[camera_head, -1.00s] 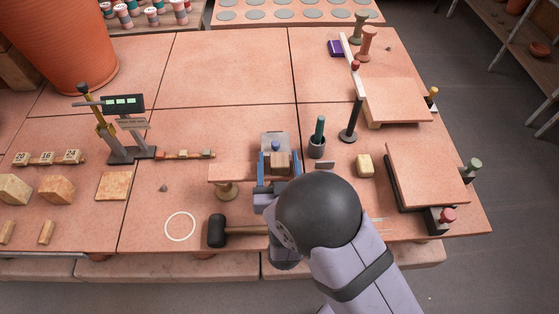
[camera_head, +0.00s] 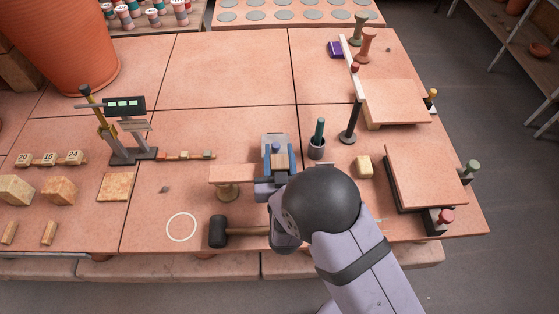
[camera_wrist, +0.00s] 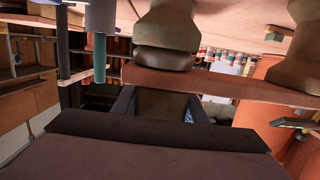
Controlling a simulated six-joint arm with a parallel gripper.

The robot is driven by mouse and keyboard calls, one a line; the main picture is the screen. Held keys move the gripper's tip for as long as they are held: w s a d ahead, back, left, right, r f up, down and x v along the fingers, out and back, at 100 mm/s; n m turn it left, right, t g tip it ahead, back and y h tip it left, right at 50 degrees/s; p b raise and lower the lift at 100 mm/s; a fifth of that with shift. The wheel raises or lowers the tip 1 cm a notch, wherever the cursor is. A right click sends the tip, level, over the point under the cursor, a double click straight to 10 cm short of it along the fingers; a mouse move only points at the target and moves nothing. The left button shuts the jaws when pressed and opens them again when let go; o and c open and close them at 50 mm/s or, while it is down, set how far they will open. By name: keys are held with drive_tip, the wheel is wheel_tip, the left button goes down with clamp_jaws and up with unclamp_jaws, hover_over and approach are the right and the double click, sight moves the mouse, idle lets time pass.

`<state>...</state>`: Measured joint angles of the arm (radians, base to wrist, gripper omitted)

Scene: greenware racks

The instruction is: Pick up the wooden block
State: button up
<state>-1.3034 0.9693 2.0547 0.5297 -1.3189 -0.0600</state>
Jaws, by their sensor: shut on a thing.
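The wooden block (camera_head: 281,162) is small and tan-brown, seen partly between the fingers in the head view. My gripper (camera_head: 279,166) is shut on it, beside the right end of a pinkish raised board (camera_head: 232,173). In the wrist view the block (camera_wrist: 163,104) shows as a dim brown face between the two dark fingers of my gripper (camera_wrist: 162,112). My wrist and the fingers hide much of the block, and I cannot tell how far it is above the surface beneath.
A dark cup with a green-handled tool (camera_head: 317,147) and a black post (camera_head: 351,125) stand right of my gripper. A black mallet (camera_head: 218,231) lies at front left. The tabletop's back middle is clear.

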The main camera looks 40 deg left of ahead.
drive_tip(key=shift+r, duration=0.1)
wheel_tip(320, 180, up, 10)
drive_tip(key=shift+b, duration=0.45)
idle(0.3)
